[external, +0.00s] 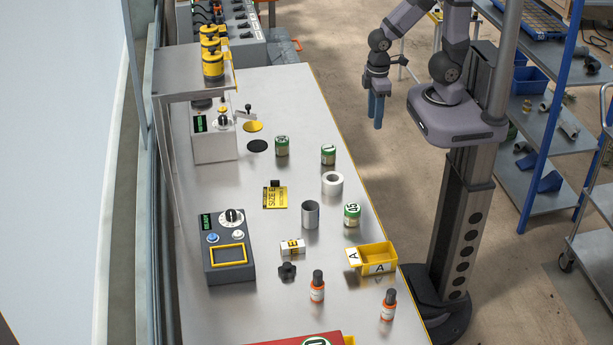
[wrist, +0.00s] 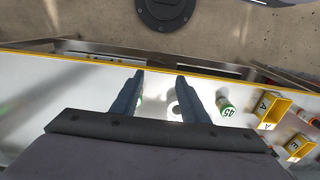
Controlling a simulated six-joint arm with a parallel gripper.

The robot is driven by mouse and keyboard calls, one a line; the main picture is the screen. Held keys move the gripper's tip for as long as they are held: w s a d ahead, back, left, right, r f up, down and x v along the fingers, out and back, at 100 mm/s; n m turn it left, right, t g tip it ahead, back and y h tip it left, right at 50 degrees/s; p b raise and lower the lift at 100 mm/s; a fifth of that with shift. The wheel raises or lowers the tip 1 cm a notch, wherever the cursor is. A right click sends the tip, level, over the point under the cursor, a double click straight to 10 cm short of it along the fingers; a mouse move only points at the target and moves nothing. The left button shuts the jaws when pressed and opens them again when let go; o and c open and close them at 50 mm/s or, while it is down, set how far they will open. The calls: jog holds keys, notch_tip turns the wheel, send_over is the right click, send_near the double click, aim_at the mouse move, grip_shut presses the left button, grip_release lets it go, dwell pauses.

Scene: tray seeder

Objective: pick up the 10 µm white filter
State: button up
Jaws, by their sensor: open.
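No label reading 10 µm can be made out, so I cannot tell which item is the white filter. A white ring-shaped roll (external: 332,184) lies on the bench near its right edge, and a pale round thing (wrist: 174,109) shows by the right finger in the wrist view. Green jars with white labels stand at the back (external: 282,146), near the right edge (external: 328,155), and in front of the roll (external: 352,215); one marked 45 shows in the wrist view (wrist: 225,107). My gripper (external: 375,124) is open and empty, in the air right of the bench; its fingers (wrist: 160,75) are apart.
On the bench (external: 270,105) stand a grey cup (external: 310,214), a yellow bin marked A (external: 372,257), orange bottles (external: 317,288), a black knob (external: 287,271) and a dark control box (external: 229,247). A shelf with yellow canisters (external: 213,68) rises at the left. Bare bench lies between them.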

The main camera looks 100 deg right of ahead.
jog(key=w+a+n+t+h+b, duration=0.35)
jog(key=w+n+b, duration=0.55)
jog(key=w+n, duration=0.4)
jog(key=w+a+n+t+h+b, duration=0.2)
jog(key=w+a+n+t+b, duration=0.3)
jog(key=w+a+n+b, duration=0.55)
jog(key=w+a+r+n+t+y+b, duration=0.1)
jog(key=w+a+n+t, duration=0.15)
jog(key=a, duration=0.75)
jog(key=w+a+n+t+y+b, duration=0.1)
jog(key=w+a+n+t, duration=0.15)
jog(key=a, duration=0.65)
jog(key=s+a+r+n+t+y+b, duration=0.1)
jog(key=s+a+n+t+y+b, duration=0.2)
jog(key=a, duration=0.5)
jog(key=s+a+r+n+t+y+b, duration=0.15)
jog(key=s+a+n, duration=0.3)
jog(key=a, duration=0.45)
send_near(318, 277)
jog(key=shift+w+d+f+n, duration=0.15)
jog(key=shift+w+f, duration=0.1)
jog(key=shift+w, duration=0.35)
jog(key=shift+w+d+f+n, duration=0.15)
jog(key=shift+w+f, duration=0.1)
jog(key=shift+w, duration=0.35)
jog(key=shift+w+f+p, duration=0.15)
jog(key=shift+w+p, duration=0.35)
jog(key=shift+w, duration=3.15)
